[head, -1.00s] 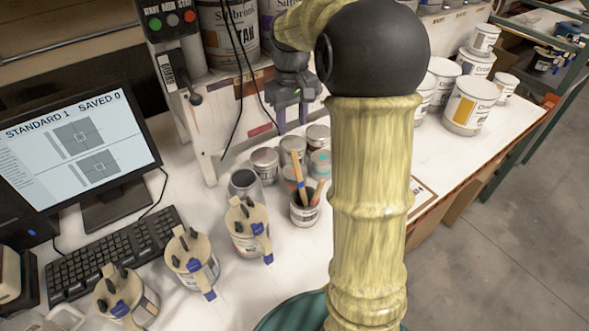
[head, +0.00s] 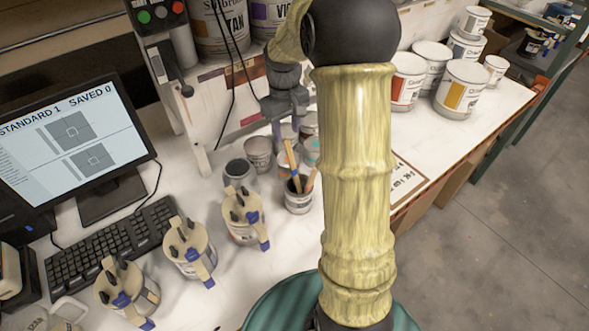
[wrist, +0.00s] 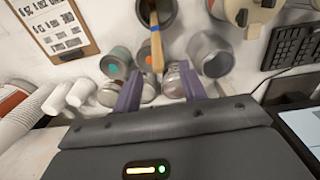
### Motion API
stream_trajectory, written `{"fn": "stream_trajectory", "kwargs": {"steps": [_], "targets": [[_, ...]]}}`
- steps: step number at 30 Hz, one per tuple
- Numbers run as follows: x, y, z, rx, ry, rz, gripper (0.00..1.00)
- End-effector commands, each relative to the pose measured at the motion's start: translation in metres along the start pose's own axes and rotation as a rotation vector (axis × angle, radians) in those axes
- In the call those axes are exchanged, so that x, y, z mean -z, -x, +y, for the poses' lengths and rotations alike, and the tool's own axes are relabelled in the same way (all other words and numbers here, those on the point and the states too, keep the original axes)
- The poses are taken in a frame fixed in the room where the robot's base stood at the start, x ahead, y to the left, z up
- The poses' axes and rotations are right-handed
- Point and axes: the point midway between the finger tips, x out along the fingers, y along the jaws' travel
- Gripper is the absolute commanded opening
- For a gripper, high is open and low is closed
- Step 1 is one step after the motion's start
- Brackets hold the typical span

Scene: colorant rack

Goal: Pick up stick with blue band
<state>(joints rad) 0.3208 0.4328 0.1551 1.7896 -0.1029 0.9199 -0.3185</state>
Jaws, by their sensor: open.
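A wooden stick with a blue band (head: 292,165) stands tilted in a small open can (head: 299,202) on the white bench. My gripper (head: 284,122) is open and empty, above and behind the can, over the group of small cans. In the wrist view, the stick (wrist: 157,52) rises from its can (wrist: 167,12) toward the space between my open fingers (wrist: 160,88). The fingers do not appear to touch it. The stick's lower end is hidden inside the can.
Several small cans, such as a grey open one (head: 240,174) and a teal-marked one (head: 313,150), crowd around. Lidded cans with blue handles (head: 188,252) stand in front left, near the keyboard (head: 110,247) and monitor (head: 75,140). A clipboard (head: 408,183) lies at right.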

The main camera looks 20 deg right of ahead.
Motion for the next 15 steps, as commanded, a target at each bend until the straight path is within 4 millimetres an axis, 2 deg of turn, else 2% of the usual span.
{"fn": "stream_trajectory", "kwargs": {"steps": [3, 7, 15], "targets": [[-0.001, -0.02, 0.0, 0.003, -0.001, -0.005, 0.42], [-0.001, -0.037, 0.0, 0.001, 0.0, -0.003, 0.42], [0.0, -0.042, 0.001, 0.0, -0.002, 0.001, 0.42]]}}
